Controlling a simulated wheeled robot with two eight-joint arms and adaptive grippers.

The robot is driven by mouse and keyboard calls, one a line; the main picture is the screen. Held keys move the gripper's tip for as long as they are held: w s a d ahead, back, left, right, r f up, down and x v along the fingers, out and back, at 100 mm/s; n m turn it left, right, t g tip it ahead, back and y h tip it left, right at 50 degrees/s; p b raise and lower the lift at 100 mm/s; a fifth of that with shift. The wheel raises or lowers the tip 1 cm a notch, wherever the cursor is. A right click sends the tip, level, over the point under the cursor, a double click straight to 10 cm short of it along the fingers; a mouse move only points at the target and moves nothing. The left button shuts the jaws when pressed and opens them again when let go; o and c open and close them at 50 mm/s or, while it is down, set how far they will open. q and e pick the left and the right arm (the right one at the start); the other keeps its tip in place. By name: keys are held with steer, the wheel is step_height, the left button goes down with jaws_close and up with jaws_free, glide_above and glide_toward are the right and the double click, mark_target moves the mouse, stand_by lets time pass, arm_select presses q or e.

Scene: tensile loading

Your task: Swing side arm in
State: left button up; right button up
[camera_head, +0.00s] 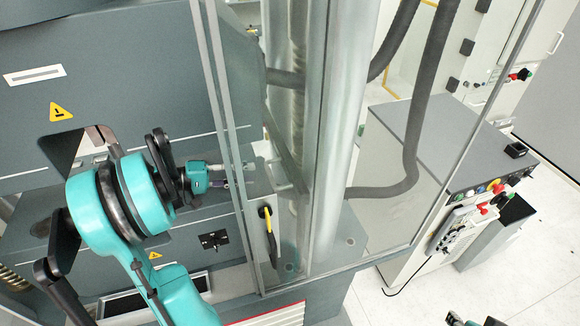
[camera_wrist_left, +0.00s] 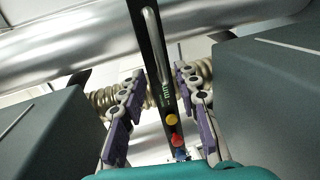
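My left gripper (camera_head: 242,168) reaches in from the left in the head view, in front of the grey testing machine and close to its clear panel. In the left wrist view, its two purple-padded fingers (camera_wrist_left: 158,88) stand apart, with a long dark bar (camera_wrist_left: 152,48) showing between them. The bar has a pale slot and coloured knobs at its lower end; I cannot tell whether the fingers touch it. A dark slanted bar (camera_head: 281,145) shows behind the clear panel and may be the side arm, but this is unclear. Only small dark tips of my right gripper (camera_head: 473,321) show at the bottom edge.
A bright metal column (camera_head: 345,120) stands right of the left gripper. A grey-topped cabinet (camera_head: 440,145) with coloured buttons and thick hoses (camera_head: 425,95) are at right. White floor is open at lower right.

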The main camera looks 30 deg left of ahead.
arm_select(q)
steer(key=x, duration=0.7)
steer(key=shift+w+d+f, duration=0.1)
steer(key=shift+w, duration=0.05)
jaws_close()
